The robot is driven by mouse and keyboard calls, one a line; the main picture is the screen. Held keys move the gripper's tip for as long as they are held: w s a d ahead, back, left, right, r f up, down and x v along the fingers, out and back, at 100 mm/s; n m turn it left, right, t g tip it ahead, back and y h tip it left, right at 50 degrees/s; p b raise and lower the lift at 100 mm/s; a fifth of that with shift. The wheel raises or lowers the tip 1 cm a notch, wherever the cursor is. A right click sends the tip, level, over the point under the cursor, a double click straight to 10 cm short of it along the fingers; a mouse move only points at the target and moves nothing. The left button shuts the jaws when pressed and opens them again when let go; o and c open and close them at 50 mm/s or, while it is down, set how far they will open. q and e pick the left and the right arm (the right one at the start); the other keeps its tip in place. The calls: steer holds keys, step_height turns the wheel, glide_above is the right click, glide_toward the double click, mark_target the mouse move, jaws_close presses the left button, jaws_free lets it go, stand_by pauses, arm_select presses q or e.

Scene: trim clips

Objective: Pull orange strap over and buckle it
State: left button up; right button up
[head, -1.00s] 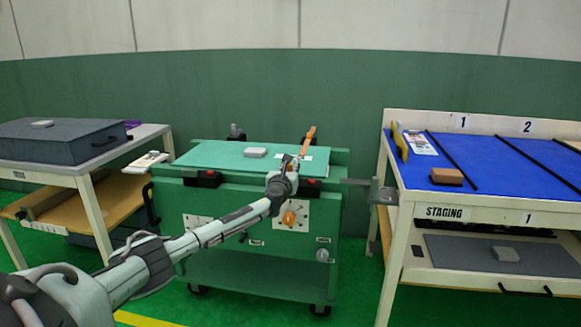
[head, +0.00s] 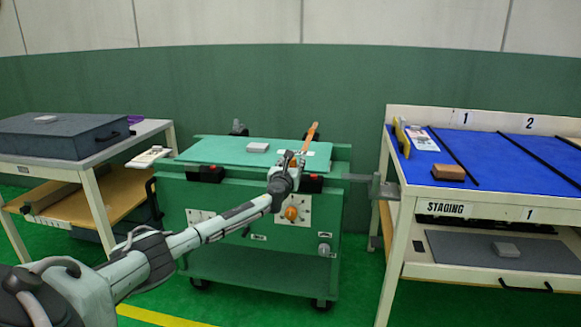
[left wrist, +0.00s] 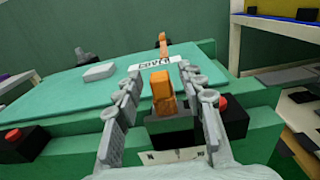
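In the head view, an orange strap (head: 312,132) stands up at the back of the green cover (head: 215,152) on the green cart. My left gripper (head: 288,162) is over the cart's front right part. In the left wrist view, my left gripper (left wrist: 161,76) has its fingers apart, on either side of an upright orange piece (left wrist: 162,92). This piece rises above a black block (left wrist: 172,130) at the cover's front edge. I cannot tell whether the fingers touch it. Another orange strap part (left wrist: 163,43) shows behind the white label (left wrist: 155,65). My right gripper is not in view.
A grey block (head: 258,147) lies on the cover. Red-topped black clamps (head: 207,174) sit along the cart's front edge. A staging table (head: 455,196) with a blue top stands at right, and a table with a grey case (head: 60,140) at left.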

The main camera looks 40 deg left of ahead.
arm_select(q)
steer(key=v, duration=1.2)
steer(key=shift+f, duration=0.1)
